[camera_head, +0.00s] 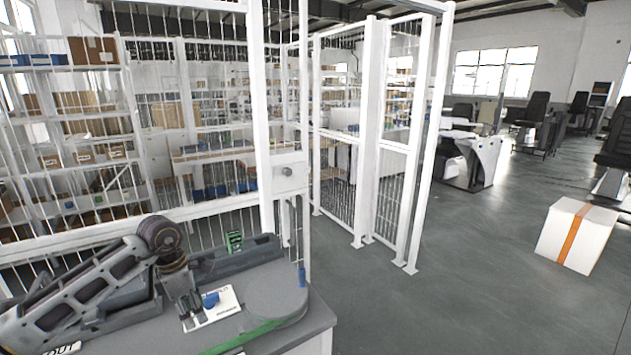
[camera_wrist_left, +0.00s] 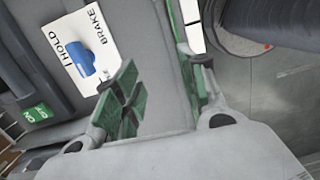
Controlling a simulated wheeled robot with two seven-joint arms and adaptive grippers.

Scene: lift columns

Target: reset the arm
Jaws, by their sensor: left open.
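My left arm comes in from the left in the head view. My left gripper (camera_head: 190,312) points down over the grey console top (camera_head: 240,325), beside a white card (camera_head: 227,302) with a blue knob (camera_head: 211,299). In the left wrist view my left gripper (camera_wrist_left: 165,80) is open, its green-padded fingers apart with nothing between them. The card (camera_wrist_left: 105,32), lettered HOLD and BRAKE, and the blue knob (camera_wrist_left: 80,60) lie beyond the left finger. My right gripper is not in view.
A round grey disc (camera_head: 275,288) sits on the console, right of the card. A green block (camera_head: 235,241) stands behind. White mesh fencing (camera_head: 290,180) rises close behind the console. A white box with an orange stripe (camera_head: 590,240) rests on the open floor at right.

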